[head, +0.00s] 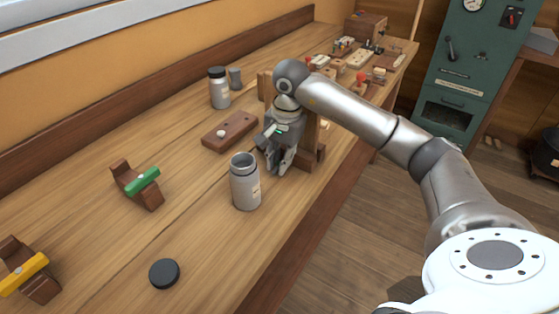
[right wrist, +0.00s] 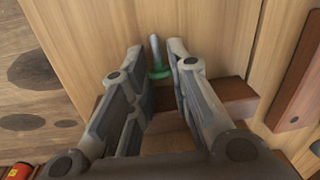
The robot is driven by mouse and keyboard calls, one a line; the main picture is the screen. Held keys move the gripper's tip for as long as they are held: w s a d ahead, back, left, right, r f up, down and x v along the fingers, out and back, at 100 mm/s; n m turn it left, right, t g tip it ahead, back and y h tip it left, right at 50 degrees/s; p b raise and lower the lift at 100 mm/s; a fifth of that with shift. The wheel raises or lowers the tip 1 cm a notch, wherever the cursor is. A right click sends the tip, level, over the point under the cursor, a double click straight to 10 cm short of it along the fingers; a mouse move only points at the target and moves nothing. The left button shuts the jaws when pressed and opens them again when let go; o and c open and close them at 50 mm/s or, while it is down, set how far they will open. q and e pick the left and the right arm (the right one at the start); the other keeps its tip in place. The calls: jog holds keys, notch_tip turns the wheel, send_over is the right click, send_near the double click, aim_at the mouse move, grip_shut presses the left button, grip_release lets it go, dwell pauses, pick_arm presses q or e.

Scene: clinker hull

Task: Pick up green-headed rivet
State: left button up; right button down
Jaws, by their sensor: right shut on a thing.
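The green-headed rivet (right wrist: 157,62) shows in the right wrist view, its grey shank pointing up in the picture and its green head below. It sits between the fingertips of my right gripper (right wrist: 160,58), which is shut on it. In the head view my right gripper (head: 279,164) points down over the bench, beside a brown wooden stand (head: 309,152). The rivet cannot be made out there, hidden by the fingers. My left gripper is not in view.
An open grey bottle (head: 245,184) stands just in front of the gripper, and its likely black lid (head: 164,273) lies nearer. A brown block (head: 230,132), a capped bottle (head: 219,88), and wooden holders with a green piece (head: 142,181) and yellow piece (head: 23,275) are left.

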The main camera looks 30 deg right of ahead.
notch_tip(320, 180, up, 3)
jog(key=shift+p, duration=0.75)
jog(key=s+a+r+p, duration=0.1)
jog(key=s+r+p, duration=0.1)
jog(key=s+r, duration=0.7)
jog(key=s, duration=0.5)
jog(key=shift+a+p, duration=0.3)
jog(key=shift+a, duration=0.1)
jog(key=shift+w+r, duration=0.1)
jog(key=shift+r, duration=0.05)
